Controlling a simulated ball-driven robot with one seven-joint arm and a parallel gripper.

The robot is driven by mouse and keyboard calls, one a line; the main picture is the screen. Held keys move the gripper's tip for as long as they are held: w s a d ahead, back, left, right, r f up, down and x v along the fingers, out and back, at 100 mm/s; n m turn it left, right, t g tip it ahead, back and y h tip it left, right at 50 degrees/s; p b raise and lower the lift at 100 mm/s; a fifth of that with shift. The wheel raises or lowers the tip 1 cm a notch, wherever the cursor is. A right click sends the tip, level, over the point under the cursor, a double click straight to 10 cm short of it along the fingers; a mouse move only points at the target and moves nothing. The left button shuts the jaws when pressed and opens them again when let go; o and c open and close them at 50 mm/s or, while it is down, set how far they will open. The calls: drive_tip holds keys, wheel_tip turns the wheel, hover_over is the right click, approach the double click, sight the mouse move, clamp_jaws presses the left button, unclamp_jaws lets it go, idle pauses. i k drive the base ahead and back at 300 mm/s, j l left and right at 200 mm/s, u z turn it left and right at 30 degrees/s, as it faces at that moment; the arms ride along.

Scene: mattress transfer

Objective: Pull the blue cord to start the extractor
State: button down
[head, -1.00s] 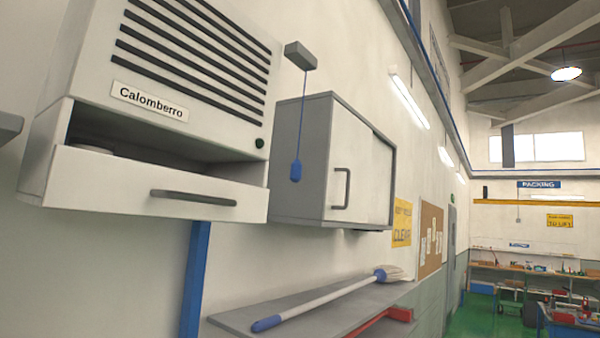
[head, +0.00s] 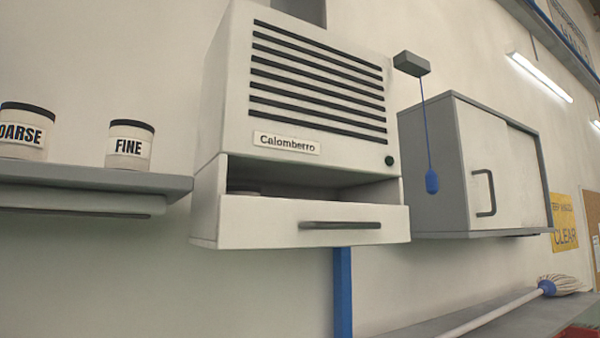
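The blue cord (head: 426,125) hangs straight down from a grey switch box (head: 411,64) on the wall. A blue pull knob (head: 432,182) is at its lower end, in front of the grey side of a wall cabinet. The white extractor (head: 300,110), labelled "Calomberro", is on the wall left of the cord. It has dark slats and a small dark green round spot (head: 389,160) at its lower right. The drawer (head: 300,220) below the slats is pulled partly open. My gripper is not in view.
A wall cabinet (head: 480,165) is right of the cord, its door closed. A grey shelf (head: 90,176) on the left bears jars marked COARSE (head: 24,132) and FINE (head: 129,146). A mop (head: 500,308) lies on a lower shelf (head: 440,322). A blue post (head: 342,290) stands below the drawer.

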sight(430, 178)
drive_tip(key=i+l+z, duration=0.15)
drive_tip(key=i+l, duration=1.1)
drive_tip(key=i, duration=0.1)
